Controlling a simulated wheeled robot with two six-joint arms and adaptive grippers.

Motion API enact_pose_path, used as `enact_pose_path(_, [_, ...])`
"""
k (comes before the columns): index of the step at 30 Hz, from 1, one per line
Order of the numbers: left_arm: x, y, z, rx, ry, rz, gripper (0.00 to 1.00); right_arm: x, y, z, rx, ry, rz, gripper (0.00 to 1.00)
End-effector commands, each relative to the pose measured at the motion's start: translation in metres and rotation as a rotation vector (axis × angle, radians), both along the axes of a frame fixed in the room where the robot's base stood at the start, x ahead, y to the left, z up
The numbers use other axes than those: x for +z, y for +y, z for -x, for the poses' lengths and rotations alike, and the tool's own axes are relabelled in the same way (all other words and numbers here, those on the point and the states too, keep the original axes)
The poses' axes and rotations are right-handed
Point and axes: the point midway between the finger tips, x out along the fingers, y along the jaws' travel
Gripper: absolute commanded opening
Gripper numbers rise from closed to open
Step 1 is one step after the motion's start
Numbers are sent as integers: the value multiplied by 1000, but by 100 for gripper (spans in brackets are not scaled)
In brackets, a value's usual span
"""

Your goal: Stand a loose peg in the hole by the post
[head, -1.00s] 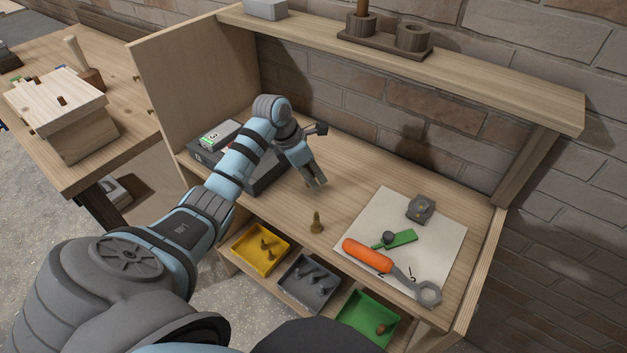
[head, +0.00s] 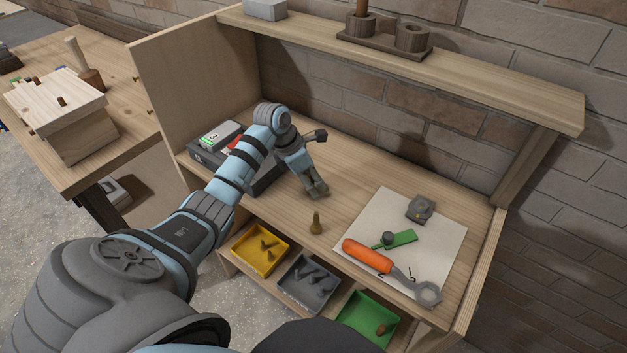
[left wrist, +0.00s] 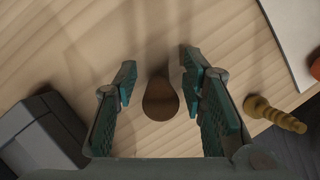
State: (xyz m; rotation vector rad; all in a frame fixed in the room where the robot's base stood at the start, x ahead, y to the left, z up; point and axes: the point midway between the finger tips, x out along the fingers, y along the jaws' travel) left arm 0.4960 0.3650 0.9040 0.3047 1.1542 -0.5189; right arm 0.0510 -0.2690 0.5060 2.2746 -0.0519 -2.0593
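My left gripper (head: 318,191) is low over the middle of the workbench, fingers pointing down. In the left wrist view its fingers (left wrist: 158,72) are apart, with a brown round-ended piece (left wrist: 160,104), likely a peg, between them. Gaps show on both sides of it. In the head view the fingers hide that piece. On the upper shelf a dark wooden base (head: 381,42) carries a brown post (head: 361,8) in one round socket and an open, hollow socket (head: 412,38) beside it. My right gripper is not in view.
A brass screw-like piece (head: 316,224) stands near the gripper. Yellow (head: 243,238), grey (head: 288,282) and green (head: 352,309) trays line the front. An orange-handled tool (head: 366,257) lies across white paper (head: 450,237). A dark case (head: 205,160) stands left. The shelf (head: 490,87) overhangs the back.

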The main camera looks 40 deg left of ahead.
Motion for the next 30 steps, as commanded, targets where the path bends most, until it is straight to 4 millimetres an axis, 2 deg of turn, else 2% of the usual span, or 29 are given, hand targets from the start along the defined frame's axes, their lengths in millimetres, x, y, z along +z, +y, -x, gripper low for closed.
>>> enact_pose_path(9, [77,21,25,0,-3,-6,38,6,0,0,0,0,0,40])
enact_pose_path(13, [100,26,32,2,-2,-4,38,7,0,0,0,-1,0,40])
enact_pose_path(17, [107,27,36,0,0,-2,38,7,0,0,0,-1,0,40])
enact_pose_path(30, [107,27,35,1,0,-2,38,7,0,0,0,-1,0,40])
